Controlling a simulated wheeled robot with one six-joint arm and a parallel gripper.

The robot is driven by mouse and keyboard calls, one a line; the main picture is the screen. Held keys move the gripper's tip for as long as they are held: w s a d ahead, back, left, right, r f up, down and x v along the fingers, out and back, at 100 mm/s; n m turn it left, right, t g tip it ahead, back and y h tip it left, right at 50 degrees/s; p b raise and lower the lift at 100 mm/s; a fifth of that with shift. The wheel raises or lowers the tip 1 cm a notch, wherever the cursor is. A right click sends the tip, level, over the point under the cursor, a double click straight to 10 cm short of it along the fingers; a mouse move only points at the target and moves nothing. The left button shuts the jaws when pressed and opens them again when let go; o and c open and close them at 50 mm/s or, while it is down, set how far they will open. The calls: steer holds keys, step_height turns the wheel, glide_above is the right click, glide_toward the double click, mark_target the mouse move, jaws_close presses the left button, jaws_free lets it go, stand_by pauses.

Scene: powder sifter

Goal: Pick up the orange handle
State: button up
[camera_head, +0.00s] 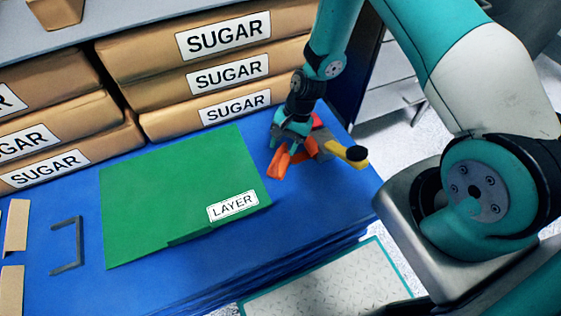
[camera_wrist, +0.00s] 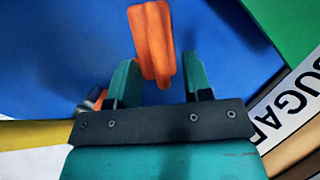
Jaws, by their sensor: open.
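The orange handle (camera_head: 277,165) lies on the blue surface just right of the green sheet in the head view. In the wrist view the orange handle (camera_wrist: 151,38) points away from my gripper, and its near end reaches between the two teal fingers. My gripper (camera_head: 290,137) is over the handle in the head view and hides part of it. In the wrist view my gripper (camera_wrist: 160,80) is open, with a gap visible on each side of the handle. I cannot tell whether the fingers are level with it.
A tool with a yellow and black end (camera_head: 347,153) lies close right of the handle, with red and orange parts beside it. The green sheet (camera_head: 170,200) marked LAYER covers the middle. Stacked SUGAR bags (camera_head: 150,60) stand behind. A grey bracket (camera_head: 67,245) lies left.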

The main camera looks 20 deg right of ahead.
mark_target(282, 149)
steer(key=shift+x, duration=1.5)
jaws_close()
steer(key=shift+w, duration=0.1)
